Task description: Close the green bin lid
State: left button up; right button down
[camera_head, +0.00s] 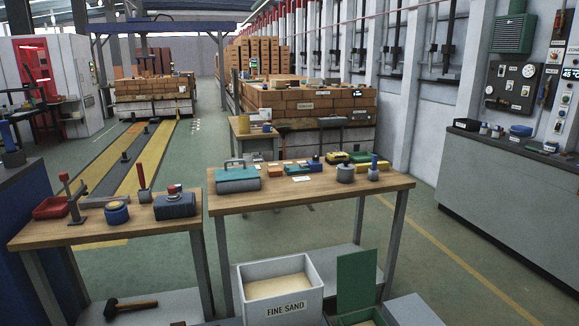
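The green bin (343,319) stands low at the bottom edge of the head view, just right of the white sand box, and is partly cut off by the frame. Its green lid (357,281) stands upright at the back of the bin, so the bin is open. Something pale brown shows inside the bin, but I cannot tell what it is. Neither of my grippers is in view.
A white box labelled "FINE SAND" (280,308) stands left of the bin. A grey box (412,311) is at its right. A wooden table (300,197) with tools and small containers stands behind. Another table (90,232) is at left. Open floor (470,270) lies to the right.

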aim_at(356, 270)
jog(key=z, duration=0.6)
jog(key=i+l+z, duration=0.15)
jog(key=z, duration=0.3)
jog(key=i+l+z, duration=0.15)
jog(key=z, duration=0.3)
jog(key=i+z, duration=0.25)
jog(key=z, duration=0.25)
jog(key=i+z, duration=0.3)
jog(key=i, duration=1.25)
jog(key=i+u, duration=0.15)
jog(key=i, duration=0.65)
jog(key=i+l+u, duration=0.2)
jog(key=i, duration=0.6)
jog(key=i+j+u, duration=0.15)
jog(key=i+u, duration=0.55)
jog(key=u, duration=0.15)
jog(key=i+l+u, duration=0.1)
jog(key=i+u, duration=0.35)
jog(key=i+j+u, duration=0.15)
jog(key=i+u, duration=0.85)
jog(key=i, duration=0.15)
jog(key=i+z, duration=0.15)
jog(key=i, duration=1.45)
jog(key=i+u, duration=0.1)
jog(key=u, duration=0.4)
jog(key=i+u, duration=0.1)
jog(key=u, duration=0.35)
jog(key=l+u, duration=0.1)
jog(key=u, duration=0.4)
jog(key=i, duration=0.05)
